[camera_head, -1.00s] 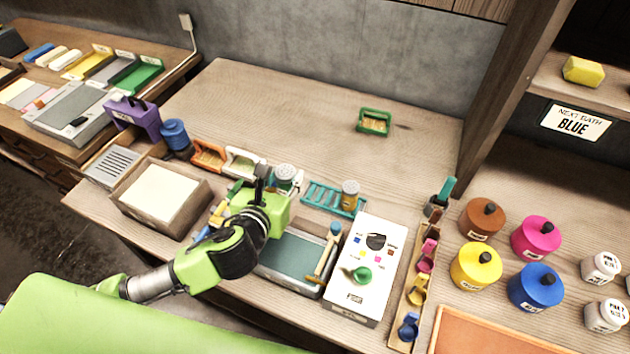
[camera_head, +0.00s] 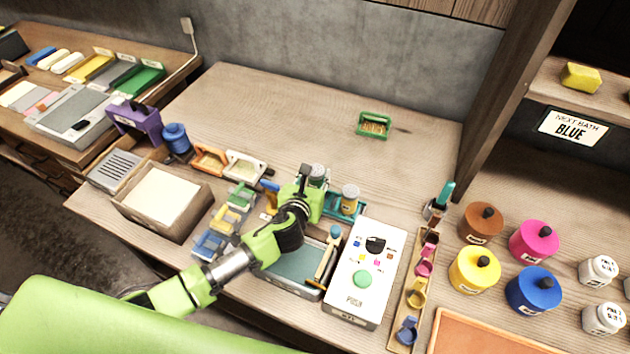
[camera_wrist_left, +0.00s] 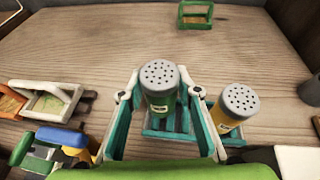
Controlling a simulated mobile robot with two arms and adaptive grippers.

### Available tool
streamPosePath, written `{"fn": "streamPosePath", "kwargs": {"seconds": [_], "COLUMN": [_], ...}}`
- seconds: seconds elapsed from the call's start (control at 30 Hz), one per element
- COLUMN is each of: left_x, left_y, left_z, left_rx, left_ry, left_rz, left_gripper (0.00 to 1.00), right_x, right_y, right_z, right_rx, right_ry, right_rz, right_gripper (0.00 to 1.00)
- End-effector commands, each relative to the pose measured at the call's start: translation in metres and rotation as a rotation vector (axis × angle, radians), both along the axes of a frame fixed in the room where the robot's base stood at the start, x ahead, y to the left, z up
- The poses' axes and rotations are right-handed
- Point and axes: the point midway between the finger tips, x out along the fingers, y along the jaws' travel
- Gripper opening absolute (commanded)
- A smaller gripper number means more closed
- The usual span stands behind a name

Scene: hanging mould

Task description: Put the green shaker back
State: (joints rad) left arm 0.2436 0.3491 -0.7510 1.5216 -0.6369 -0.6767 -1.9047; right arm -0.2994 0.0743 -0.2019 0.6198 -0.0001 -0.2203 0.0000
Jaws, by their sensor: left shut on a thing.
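The green shaker (camera_wrist_left: 159,98), with a grey perforated cap, is upright between the fingers of my left gripper (camera_head: 312,187). Its cap (camera_head: 317,172) shows just behind the gripper in the head view. The teal slatted rack (camera_wrist_left: 182,141) lies below and around the shaker's foot in the wrist view, and the shaker is at the rack's left part. I cannot tell whether its base touches the rack. A yellow shaker (camera_wrist_left: 236,106) with a grey cap stands in the rack to the right; it also shows in the head view (camera_head: 349,199). My right gripper is out of view.
A white box with a green button (camera_head: 363,279) stands right of my arm. A grey-green tray with a hammer-like tool (camera_head: 328,258) is in front of the rack. Small frames (camera_head: 244,166) lie to the left. The table behind the rack is clear up to a green box (camera_head: 373,125).

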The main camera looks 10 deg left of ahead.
Motion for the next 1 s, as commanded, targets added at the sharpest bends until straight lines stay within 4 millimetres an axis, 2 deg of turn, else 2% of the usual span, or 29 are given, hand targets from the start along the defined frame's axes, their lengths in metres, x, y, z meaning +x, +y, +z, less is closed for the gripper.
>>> {"fn": "streamPosePath", "kwargs": {"seconds": [0.03, 0.17, 0.6, 0.63, 0.67, 1.0], "left_x": [-0.002, -0.002, -0.002, -0.002, -0.002, -0.002], "left_y": [0.000, 0.001, 0.001, 0.001, 0.001, 0.001], "left_z": [-0.010, -0.022, -0.029, -0.028, -0.027, -0.027], "left_rx": [0.001, 0.001, 0.001, 0.001, 0.001, 0.001], "left_ry": [0.008, 0.005, 0.004, 0.004, 0.004, 0.004], "left_rz": [0.002, 0.002, 0.000, 0.000, 0.000, 0.000], "left_gripper": [0.10, 0.10, 0.10, 0.39, 0.47, 0.48], "right_x": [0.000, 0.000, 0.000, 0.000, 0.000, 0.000], "right_y": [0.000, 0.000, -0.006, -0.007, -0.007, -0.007], "right_z": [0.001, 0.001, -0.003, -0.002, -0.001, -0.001], "right_rx": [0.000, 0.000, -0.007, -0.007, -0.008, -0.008], "right_ry": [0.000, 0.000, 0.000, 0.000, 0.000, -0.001], "right_rz": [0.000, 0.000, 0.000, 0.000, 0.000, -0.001], "right_gripper": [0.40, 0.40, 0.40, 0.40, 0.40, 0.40]}}
